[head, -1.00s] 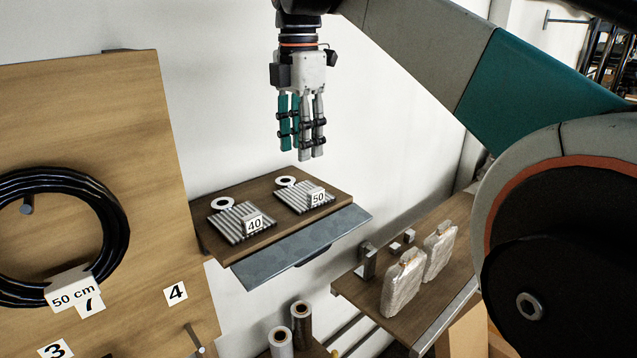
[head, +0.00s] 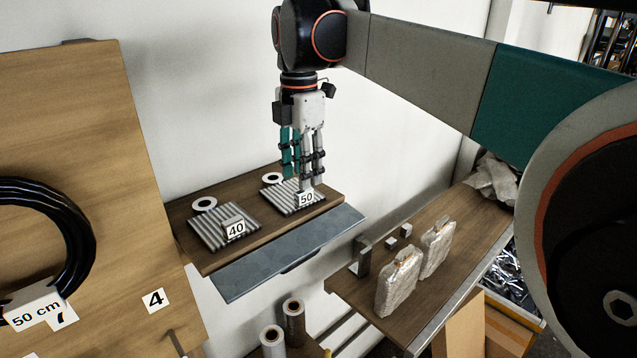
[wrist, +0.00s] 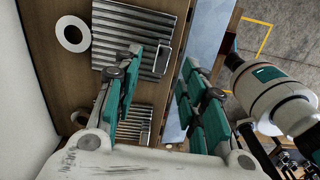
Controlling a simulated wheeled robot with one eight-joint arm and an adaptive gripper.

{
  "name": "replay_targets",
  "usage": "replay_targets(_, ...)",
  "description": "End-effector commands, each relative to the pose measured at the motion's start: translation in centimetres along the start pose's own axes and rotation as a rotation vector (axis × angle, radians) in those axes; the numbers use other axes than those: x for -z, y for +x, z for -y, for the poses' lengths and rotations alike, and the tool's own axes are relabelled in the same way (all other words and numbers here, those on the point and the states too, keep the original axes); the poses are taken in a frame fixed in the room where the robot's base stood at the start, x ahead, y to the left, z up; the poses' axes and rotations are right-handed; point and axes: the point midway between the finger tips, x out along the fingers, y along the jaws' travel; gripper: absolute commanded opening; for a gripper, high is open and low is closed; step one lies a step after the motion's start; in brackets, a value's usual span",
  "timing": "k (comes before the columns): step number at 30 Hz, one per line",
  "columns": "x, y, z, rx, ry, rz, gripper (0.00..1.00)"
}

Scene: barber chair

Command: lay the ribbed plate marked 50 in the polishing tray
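The ribbed plate marked 50 (head: 284,198) lies on the right part of a brown wall shelf (head: 208,262). It is grey, with a white tag block (head: 306,199) at its front edge. It also shows at the top of the wrist view (wrist: 120,30). My gripper (head: 302,180) points down, close over its front edge. A similar plate marked 40 (head: 212,222) lies to the left. I cannot identify the polishing tray for certain.
A blue-grey panel (head: 285,258) juts out below the shelf's front edge. White rings (head: 204,204) lie behind the plates. A lower bench (head: 440,285) holds wrapped bottles (head: 397,284) and small blocks. A wooden board (head: 90,140) with a black coil stands at left.

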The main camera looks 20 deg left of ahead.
Motion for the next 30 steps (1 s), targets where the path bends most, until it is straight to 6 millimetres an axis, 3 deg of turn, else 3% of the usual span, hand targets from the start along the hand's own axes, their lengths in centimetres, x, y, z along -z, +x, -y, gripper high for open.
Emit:
replay_targets(15, -0.7, 5.0, 0.2, 0.0, 0.0, 0.0, 0.38)
replay_targets(23, -0.7, 5.3, 0.2, 0.0, 0.0, 0.0, 0.38)
replay_targets(28, -0.7, 5.3, 0.2, 0.0, 0.0, 0.0, 0.04)
replay_targets(30, -0.7, 5.3, 0.2, 0.0, 0.0, 0.0, 0.0)
